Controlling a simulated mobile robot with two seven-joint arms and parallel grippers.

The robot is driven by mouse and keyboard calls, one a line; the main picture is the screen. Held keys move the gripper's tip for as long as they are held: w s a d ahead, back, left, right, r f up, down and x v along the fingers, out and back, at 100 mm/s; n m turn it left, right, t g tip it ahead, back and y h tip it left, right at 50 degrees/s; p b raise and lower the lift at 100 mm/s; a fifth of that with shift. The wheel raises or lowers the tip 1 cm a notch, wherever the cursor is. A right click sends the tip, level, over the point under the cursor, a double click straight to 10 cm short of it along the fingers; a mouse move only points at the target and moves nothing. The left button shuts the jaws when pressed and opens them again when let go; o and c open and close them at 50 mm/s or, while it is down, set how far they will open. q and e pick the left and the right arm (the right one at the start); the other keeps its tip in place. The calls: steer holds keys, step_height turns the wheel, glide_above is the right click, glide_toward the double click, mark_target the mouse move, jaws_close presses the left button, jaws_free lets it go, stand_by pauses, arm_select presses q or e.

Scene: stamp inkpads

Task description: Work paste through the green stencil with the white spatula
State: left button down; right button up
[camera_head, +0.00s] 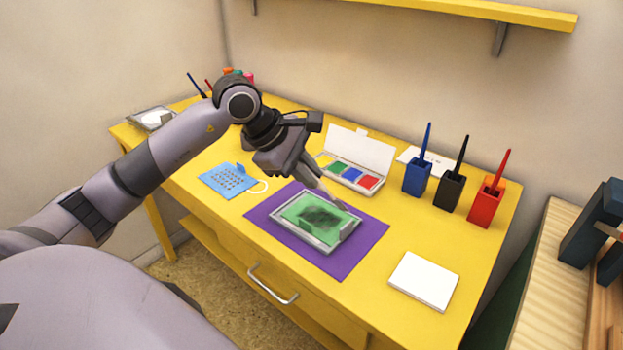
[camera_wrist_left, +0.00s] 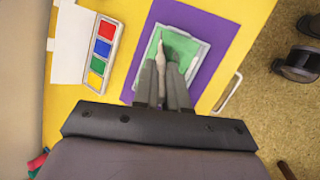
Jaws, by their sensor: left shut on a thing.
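The green stencil (camera_head: 297,206) lies in a grey frame (camera_head: 301,238) on a purple mat (camera_head: 372,234). A dark patch covers the middle of the stencil in the head view. In the wrist view the stencil (camera_wrist_left: 186,46) is partly hidden by my fingers. My left gripper (camera_head: 312,178) is above the far side of the frame, pointing down. It is shut on the white spatula (camera_wrist_left: 160,58), which shows between the fingers (camera_wrist_left: 165,82) and reaches over the stencil. Whether its tip touches the stencil I cannot tell. My right gripper is not in view.
An open paint box (camera_head: 357,162) stands behind the mat. Blue (camera_head: 417,177), black (camera_head: 450,188) and red (camera_head: 485,204) holders stand at the back right. A blue perforated card (camera_head: 228,180) lies left, a white block (camera_head: 424,279) right.

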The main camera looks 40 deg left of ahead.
arm_select(q)
steer(key=shift+r, duration=0.65)
step_height(320, 180, up, 2)
steer(key=shift+r+p, duration=0.1)
steer(key=shift+p, duration=0.75)
steer(key=shift+r, duration=0.5)
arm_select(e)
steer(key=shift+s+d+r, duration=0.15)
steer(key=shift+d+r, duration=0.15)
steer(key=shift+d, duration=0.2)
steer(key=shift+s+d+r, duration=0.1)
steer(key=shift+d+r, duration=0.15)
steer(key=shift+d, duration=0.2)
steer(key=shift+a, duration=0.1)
